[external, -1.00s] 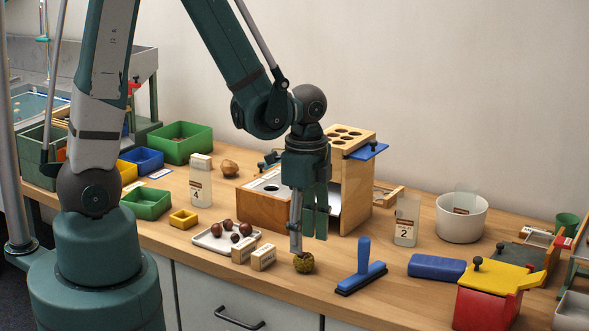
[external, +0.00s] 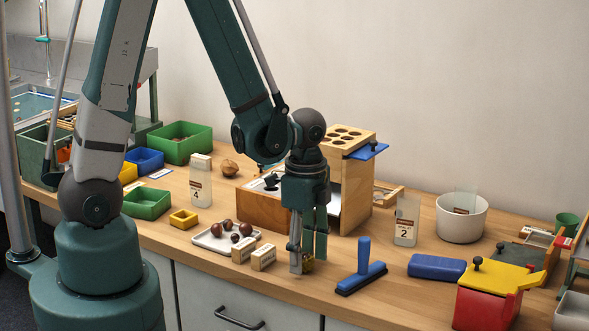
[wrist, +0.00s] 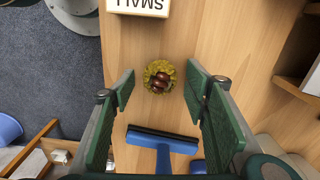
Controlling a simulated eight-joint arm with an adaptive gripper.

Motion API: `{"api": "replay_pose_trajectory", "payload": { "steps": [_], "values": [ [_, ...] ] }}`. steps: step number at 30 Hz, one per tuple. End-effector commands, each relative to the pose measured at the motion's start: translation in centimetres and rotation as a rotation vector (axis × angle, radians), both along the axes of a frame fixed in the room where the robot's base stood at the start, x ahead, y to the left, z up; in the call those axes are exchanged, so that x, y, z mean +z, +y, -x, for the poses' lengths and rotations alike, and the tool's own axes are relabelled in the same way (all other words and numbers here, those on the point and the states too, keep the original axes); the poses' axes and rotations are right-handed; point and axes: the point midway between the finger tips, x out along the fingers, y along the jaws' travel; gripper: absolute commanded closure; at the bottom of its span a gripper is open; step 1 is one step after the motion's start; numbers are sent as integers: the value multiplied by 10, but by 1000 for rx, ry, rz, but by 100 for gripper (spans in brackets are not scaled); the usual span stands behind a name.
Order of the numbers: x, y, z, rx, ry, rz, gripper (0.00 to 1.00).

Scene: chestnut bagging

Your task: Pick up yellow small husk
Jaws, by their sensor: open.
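The yellow small husk (wrist: 150,72) is a spiky yellow-green ring with brown chestnuts showing inside it. In the wrist view it lies on the wooden table, between and a little beyond my open fingers. My gripper (wrist: 157,88) is open and empty. In the external view my gripper (external: 307,268) points straight down at the front edge of the table. The husk (external: 308,266) is partly hidden there behind a finger. I cannot tell whether a finger touches it.
A blue squeegee (external: 363,268) stands right of the husk. Small wooden blocks, one (external: 263,257) lettered SMALL in the wrist view, stand to its left. A white tray (external: 213,240) with several chestnuts lies farther left. The table's front edge is close.

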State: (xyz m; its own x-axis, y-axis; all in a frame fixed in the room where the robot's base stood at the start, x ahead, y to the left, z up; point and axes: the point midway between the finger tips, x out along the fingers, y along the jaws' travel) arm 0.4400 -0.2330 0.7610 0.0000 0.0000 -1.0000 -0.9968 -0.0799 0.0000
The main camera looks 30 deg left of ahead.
Motion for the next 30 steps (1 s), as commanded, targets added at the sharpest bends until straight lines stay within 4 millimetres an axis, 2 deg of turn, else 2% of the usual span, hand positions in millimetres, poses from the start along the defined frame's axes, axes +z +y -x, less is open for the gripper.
{"api": "replay_pose_trajectory", "payload": {
  "steps": [8,15,30],
  "values": [
    [0,0,0,0,0,0,54],
    [0,0,0,0,0,0,82],
    [6,0,0,0,0,0,82]
  ]
}}
